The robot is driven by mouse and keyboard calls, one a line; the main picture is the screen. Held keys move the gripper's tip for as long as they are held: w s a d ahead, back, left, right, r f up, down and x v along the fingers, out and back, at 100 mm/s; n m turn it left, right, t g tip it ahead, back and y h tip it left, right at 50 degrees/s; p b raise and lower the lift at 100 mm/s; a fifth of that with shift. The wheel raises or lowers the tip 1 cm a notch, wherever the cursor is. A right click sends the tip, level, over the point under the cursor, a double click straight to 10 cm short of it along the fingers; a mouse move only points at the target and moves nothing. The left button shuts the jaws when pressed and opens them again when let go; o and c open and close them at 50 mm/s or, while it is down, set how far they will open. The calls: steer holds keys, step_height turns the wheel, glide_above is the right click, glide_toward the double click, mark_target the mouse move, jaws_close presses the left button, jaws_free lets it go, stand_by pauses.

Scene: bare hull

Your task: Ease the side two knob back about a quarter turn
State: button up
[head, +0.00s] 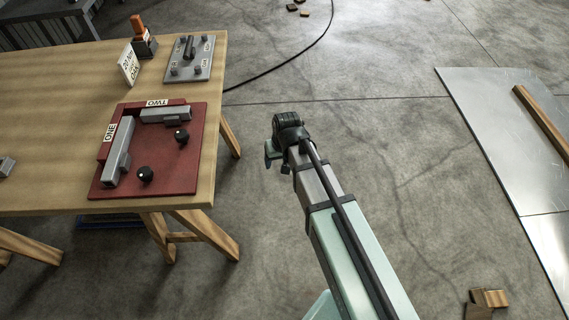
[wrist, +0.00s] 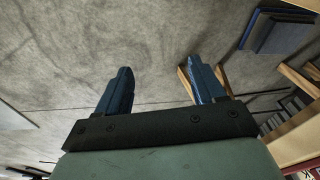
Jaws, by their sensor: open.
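A red square board (head: 165,178) lies near the right end of the wooden table in the head view. It bears two grey bars, labelled ONE (head: 110,132) and TWO (head: 157,102). A round black knob (head: 181,136) sits beside the TWO bar, and another black knob (head: 145,174) sits beside the ONE bar. My gripper (head: 270,158) is off the table, over the floor to the right of the board. In the wrist view its two blue fingers (wrist: 160,88) stand wide apart with nothing between them.
A grey plate with knobs (head: 190,58), a white sign (head: 129,64) and an orange-topped item (head: 139,36) stand at the table's back right. The wooden table (head: 50,85) has trestle legs. A black cable (head: 290,62) crosses the floor.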

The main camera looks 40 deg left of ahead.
steer(key=shift+w+d+f, duration=0.3)
steer(key=shift+d+f, duration=0.4)
steer(key=shift+d, duration=0.15)
